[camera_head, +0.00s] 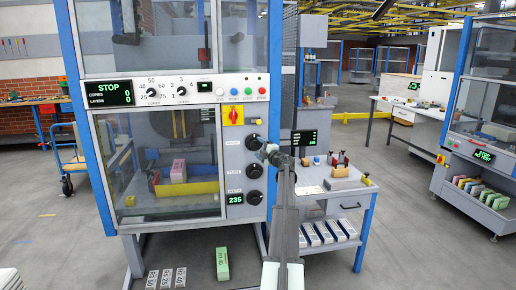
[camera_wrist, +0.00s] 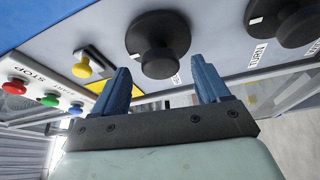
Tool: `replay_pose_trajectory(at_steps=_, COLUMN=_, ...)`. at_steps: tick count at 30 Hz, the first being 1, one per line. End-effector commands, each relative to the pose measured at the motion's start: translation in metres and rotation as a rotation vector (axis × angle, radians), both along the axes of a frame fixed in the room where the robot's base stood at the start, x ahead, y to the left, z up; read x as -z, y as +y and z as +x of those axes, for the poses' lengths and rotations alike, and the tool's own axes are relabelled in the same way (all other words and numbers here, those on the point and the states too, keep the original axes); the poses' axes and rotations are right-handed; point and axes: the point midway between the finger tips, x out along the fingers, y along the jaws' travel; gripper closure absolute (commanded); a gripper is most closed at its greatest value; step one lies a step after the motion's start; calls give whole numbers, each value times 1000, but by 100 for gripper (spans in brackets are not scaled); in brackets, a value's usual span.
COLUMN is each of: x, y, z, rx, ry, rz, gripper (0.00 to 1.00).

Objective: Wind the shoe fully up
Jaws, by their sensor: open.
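The machine (camera_head: 150,120) has a grey right-hand panel with black round knobs in a column: an upper knob (camera_head: 255,141), a middle knob (camera_head: 254,171) and a lower knob (camera_head: 254,197). A green display reading 235 (camera_head: 235,199) sits beside the lower knob. My gripper (camera_head: 266,152) is in front of the panel near the upper knob. In the wrist view my gripper (camera_wrist: 163,78) is open and empty, its blue fingers pointing towards a black knob (camera_wrist: 158,45), apparently the upper one. I cannot tell which part is the shoe.
A red switch on a yellow plate (camera_head: 233,116) and a row of coloured buttons (camera_head: 247,91) sit above the knobs. A display reads STOP (camera_head: 107,92). A side table (camera_head: 347,195) stands close right.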

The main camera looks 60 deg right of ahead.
Motion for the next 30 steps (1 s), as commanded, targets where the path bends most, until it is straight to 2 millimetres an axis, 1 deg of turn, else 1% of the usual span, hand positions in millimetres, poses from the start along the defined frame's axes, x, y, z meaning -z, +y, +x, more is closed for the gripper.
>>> replay_pose_trajectory(at_steps=1, x=1, y=7, z=-11, rx=1, ry=0, rz=0, gripper=25)
replay_pose_trajectory(at_steps=6, x=3, y=20, z=-43, rx=1, ry=0, rz=0, gripper=25)
replay_pose_trajectory(at_steps=12, x=5, y=34, z=-76, rx=1, ry=0, rz=0, gripper=25)
replay_pose_trajectory(at_steps=15, x=6, y=39, z=-88, rx=0, ry=0, rz=0, gripper=25)
replay_pose_trajectory(at_steps=21, x=7, y=44, z=-102, rx=0, ry=0, rz=0, gripper=25)
replay_pose_trajectory(at_steps=30, x=7, y=44, z=-105, rx=-1, ry=0, rz=0, gripper=25)
